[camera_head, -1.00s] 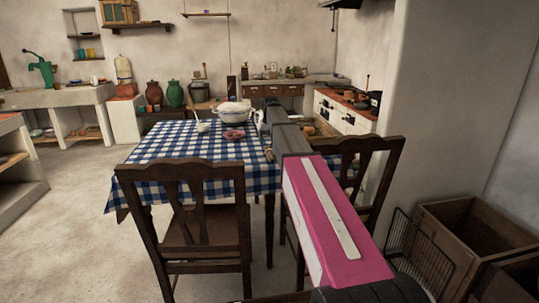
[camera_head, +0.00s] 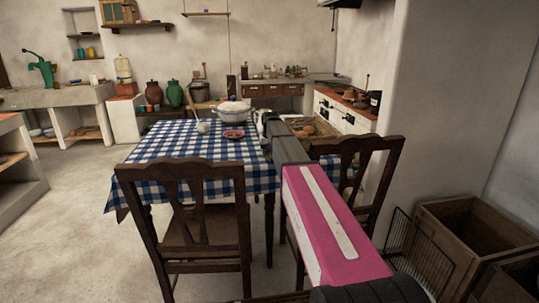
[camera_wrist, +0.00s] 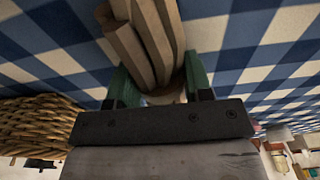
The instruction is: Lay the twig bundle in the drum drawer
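The twig bundle (camera_wrist: 150,40) shows in the wrist view as several pale brown, squared sticks lying side by side. It runs from the top edge down between the two green fingers of my gripper (camera_wrist: 160,80). A finger stands close on each side of it, but I cannot tell whether both press on it. Blue-and-white checked cloth (camera_wrist: 260,60) lies behind. In the head view my gripper (camera_head: 266,120) is over the right side of the table, largely hidden by my arm, and the bundle cannot be made out. I cannot identify the drum drawer in either view.
A wicker basket (camera_wrist: 35,125) is close beside my gripper. The table (camera_head: 180,145) also bears a white tureen (camera_head: 232,112) and a pink dish (camera_head: 233,134). Chairs (camera_head: 190,215) (camera_head: 365,165) stand around it. Wooden crates (camera_head: 475,235) stand at the right wall; open floor lies left.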

